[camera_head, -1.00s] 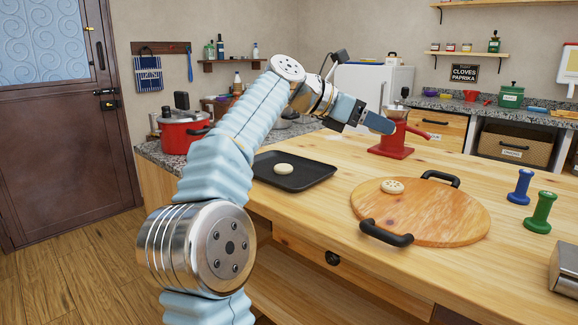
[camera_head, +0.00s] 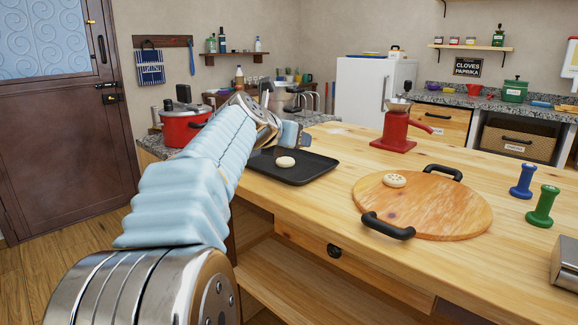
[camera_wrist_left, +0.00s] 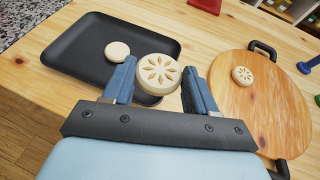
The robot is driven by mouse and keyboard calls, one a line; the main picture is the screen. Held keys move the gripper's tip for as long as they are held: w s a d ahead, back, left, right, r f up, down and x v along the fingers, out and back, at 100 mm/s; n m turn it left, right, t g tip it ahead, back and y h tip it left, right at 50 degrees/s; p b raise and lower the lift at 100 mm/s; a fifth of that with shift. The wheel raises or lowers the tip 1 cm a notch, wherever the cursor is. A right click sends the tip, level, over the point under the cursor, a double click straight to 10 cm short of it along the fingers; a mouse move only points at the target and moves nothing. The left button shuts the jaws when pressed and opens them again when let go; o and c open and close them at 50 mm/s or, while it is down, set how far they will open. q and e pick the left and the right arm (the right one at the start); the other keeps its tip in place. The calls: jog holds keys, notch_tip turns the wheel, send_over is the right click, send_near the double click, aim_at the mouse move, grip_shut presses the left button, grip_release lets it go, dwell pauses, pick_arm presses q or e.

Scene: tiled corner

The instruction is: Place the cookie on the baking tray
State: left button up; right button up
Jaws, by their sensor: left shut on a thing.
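The baking tray (camera_head: 310,173) is black and lies flat on the wooden table. It also shows in the left wrist view (camera_wrist_left: 75,25). A pale round cookie (camera_head: 285,162) lies on it, also seen in the left wrist view (camera_wrist_left: 117,51). A second cookie (camera_head: 395,179) lies on the round wooden board. My left gripper (camera_wrist_left: 158,88) is shut on a third cookie (camera_wrist_left: 158,73) with a petal pattern. In the left wrist view this held cookie overlaps the tray's right edge.
The round board (camera_head: 440,215) with black handles lies right of the tray. A red grinder (camera_head: 394,130) stands behind it. Blue (camera_head: 522,181) and green (camera_head: 541,207) stands are at the right. Bare table lies between tray and board.

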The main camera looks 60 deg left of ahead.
pick_arm(q)
send_over(290, 177)
notch_tip(290, 177, down, 7)
jog(key=shift+d+r, duration=0.1)
jog(key=f, duration=0.1)
jog(key=f+b, duration=0.1)
jog(key=f, duration=0.1)
jog(key=shift+w+a+b, duration=0.15)
jog(key=shift+a+b, duration=0.1)
jog(key=shift+b, duration=0.1)
jog(key=shift+f, duration=0.3)
jog(key=shift+f, duration=0.1)
